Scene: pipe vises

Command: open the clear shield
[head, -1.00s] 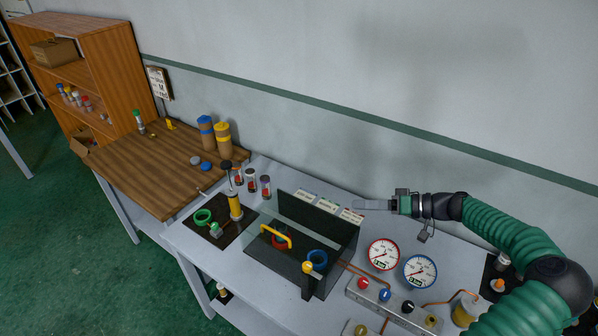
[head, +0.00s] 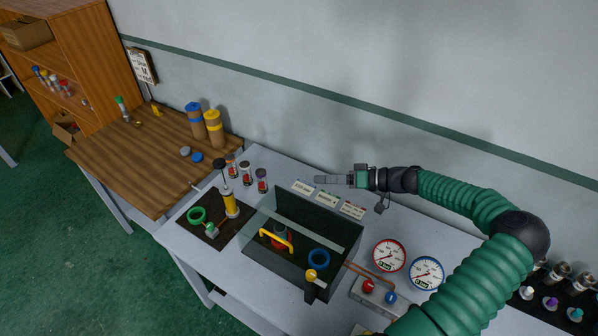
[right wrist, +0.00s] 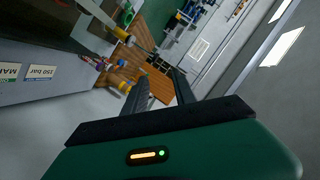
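The clear shield (head: 262,228) is a see-through panel with a yellow bar handle (head: 276,236). It lies across the dark box (head: 290,270) on the grey bench, and a red part and a blue ring show within the box. My right gripper (head: 318,179) is above the bench behind the box, near the label cards, pointing left and apart from the shield and handle. In the right wrist view its two fingers (right wrist: 163,88) stand apart with nothing between them. My left gripper is out of view.
A yellow knob (head: 311,275) sits at the box's front right. Two gauges (head: 389,255) stand to the right. A yellow cylinder (head: 231,204) and green ring (head: 197,215) are left of the box. Small jars (head: 261,181) stand behind. The wall is close behind the bench.

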